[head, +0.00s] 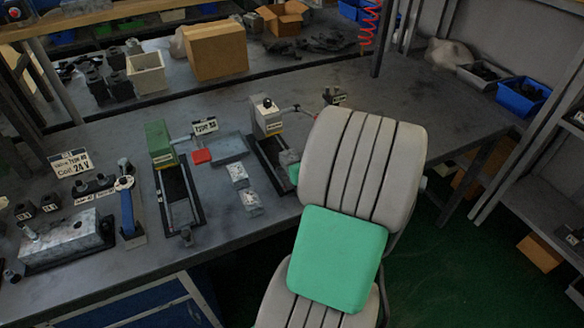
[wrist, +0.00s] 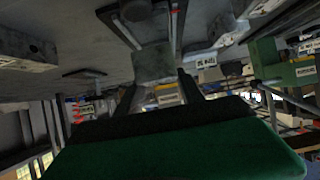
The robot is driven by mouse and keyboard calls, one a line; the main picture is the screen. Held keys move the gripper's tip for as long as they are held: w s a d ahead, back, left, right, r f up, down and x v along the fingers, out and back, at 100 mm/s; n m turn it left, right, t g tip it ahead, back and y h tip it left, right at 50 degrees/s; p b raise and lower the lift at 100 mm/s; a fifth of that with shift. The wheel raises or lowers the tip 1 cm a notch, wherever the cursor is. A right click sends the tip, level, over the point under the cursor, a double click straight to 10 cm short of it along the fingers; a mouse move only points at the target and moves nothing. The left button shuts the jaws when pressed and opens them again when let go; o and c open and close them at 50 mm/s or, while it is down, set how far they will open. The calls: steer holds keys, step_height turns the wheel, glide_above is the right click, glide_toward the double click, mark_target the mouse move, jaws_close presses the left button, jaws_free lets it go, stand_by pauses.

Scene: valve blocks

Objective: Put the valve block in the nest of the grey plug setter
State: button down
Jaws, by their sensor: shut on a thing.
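My gripper (wrist: 158,80) is shut on a grey valve block (wrist: 153,62), which sits between its two dark fingers in the wrist view. The grey plug setter (head: 266,117) stands on the bench in the head view, with a black knob on top and a dark rail frame (head: 263,157) running towards the front edge. My gripper is over the right side of this frame, mostly hidden behind my arm. In the wrist view dark rails lie beyond the block. I cannot tell whether the block touches the setter; its nest is not clear to see.
A green setter (head: 160,141) stands to the left and also shows in the wrist view (wrist: 284,66). Two loose blocks (head: 238,175) (head: 251,203) lie between the setters, near a shallow tray (head: 229,149) and a red piece (head: 201,156). A cardboard box (head: 216,52) stands behind.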

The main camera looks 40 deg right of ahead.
steer(key=f, duration=0.1)
steer(key=w+f, duration=0.1)
steer(key=f, duration=0.1)
steer(key=shift+d+f, duration=0.1)
steer(key=shift+f, duration=0.5)
steer(key=shift+f, duration=0.2)
steer(key=c, duration=0.7)
jaws_free()
